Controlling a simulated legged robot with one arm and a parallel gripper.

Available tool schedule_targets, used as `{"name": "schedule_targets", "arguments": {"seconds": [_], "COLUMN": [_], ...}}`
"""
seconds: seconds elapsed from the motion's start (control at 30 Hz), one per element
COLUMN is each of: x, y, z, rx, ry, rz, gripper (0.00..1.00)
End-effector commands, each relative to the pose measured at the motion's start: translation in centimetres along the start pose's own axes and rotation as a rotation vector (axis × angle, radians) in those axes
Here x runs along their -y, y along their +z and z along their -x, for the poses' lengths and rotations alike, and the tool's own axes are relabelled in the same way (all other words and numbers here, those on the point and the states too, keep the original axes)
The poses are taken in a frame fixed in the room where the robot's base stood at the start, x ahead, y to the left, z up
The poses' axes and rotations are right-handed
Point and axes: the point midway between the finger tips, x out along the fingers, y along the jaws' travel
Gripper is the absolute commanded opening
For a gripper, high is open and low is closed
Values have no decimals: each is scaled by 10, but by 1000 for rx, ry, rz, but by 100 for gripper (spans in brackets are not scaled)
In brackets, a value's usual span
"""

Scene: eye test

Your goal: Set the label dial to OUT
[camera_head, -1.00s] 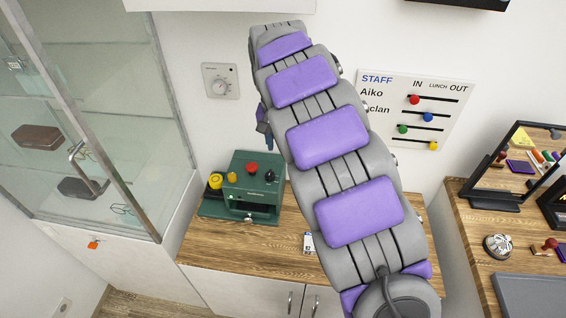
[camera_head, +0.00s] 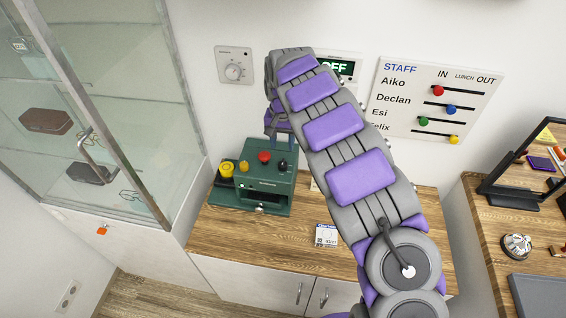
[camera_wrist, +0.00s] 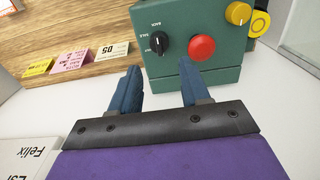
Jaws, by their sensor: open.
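The black label dial (camera_wrist: 159,43) is a small round knob with white print around it, on the green machine (camera_wrist: 178,72). Its setting is too small to read. A red button (camera_wrist: 201,47) and a yellow knob (camera_wrist: 238,13) sit beside it. In the head view the dial (camera_head: 283,165) is at the right of the machine's top. My gripper (camera_wrist: 160,72) is open and empty. Its blue fingertips are apart and point at the machine, with the dial beyond the gap between them. In the head view my gripper hangs above the machine, partly hidden by my arm.
A yellow roll (camera_head: 226,171) stands left on the machine. A small white card (camera_head: 326,236) lies on the wooden counter (camera_head: 240,236). Pink (camera_wrist: 72,60), yellow (camera_wrist: 38,67) and white (camera_wrist: 111,51) cards show in the wrist view. A glass cabinet (camera_head: 150,130) stands left.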

Motion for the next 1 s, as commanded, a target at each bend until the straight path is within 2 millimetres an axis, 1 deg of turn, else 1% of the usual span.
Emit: {"name": "schedule_targets", "arguments": {"seconds": [0.03,0.2,0.3,0.43,0.6,0.9,0.93,1.0], "x": [-2,-2,-3,-2,-1,0,0,0], "y": [0,1,0,-1,0,0,0,0], "z": [-13,-46,-63,-79,-90,-92,-92,-92], "rx": [3,5,1,-1,0,-1,-1,-1], "ry": [2,2,0,-2,-1,-1,-1,-1], "rz": [-2,-2,-3,-3,-1,-1,-2,-2], "gripper": [46,46,46,46,46,46,45,38]}}
